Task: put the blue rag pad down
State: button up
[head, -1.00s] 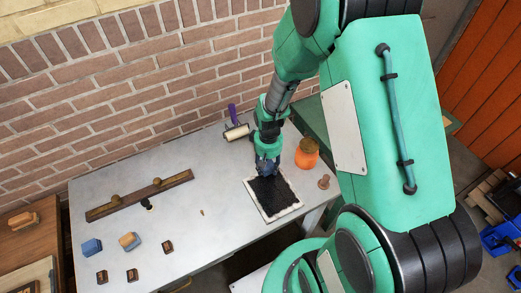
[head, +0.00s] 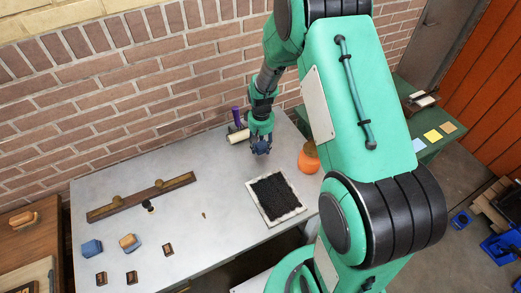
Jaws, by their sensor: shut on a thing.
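My gripper (head: 261,149) is above the grey table (head: 220,180), behind the framed black bed and just right of the roller. Its fingers are shut around a dark blue bundle, the blue rag pad (head: 261,147). The pad is small in view and partly covered by the fingers. It appears held up, apart from the black bed; its exact height over the table is hard to tell.
The black bed in a pale frame (head: 275,198) and an orange jar (head: 309,159) stand nearby. A wooden bar (head: 140,196) and several small blocks lie left.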

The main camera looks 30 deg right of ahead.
aim_at(260, 149)
jog(key=shift+w+d, duration=0.1)
jog(key=shift+w, duration=0.15)
jog(key=shift+w+f, duration=0.15)
jog(key=shift+f, duration=0.15)
jog(key=shift+f+b, duration=0.3)
jog(key=shift+f, duration=1.15)
jog(key=shift+f, duration=0.2)
jog(key=o, duration=1.1)
jog(key=shift+r, duration=0.2)
notch_tip(260, 149, up, 12)
jog(key=shift+p, duration=0.75)
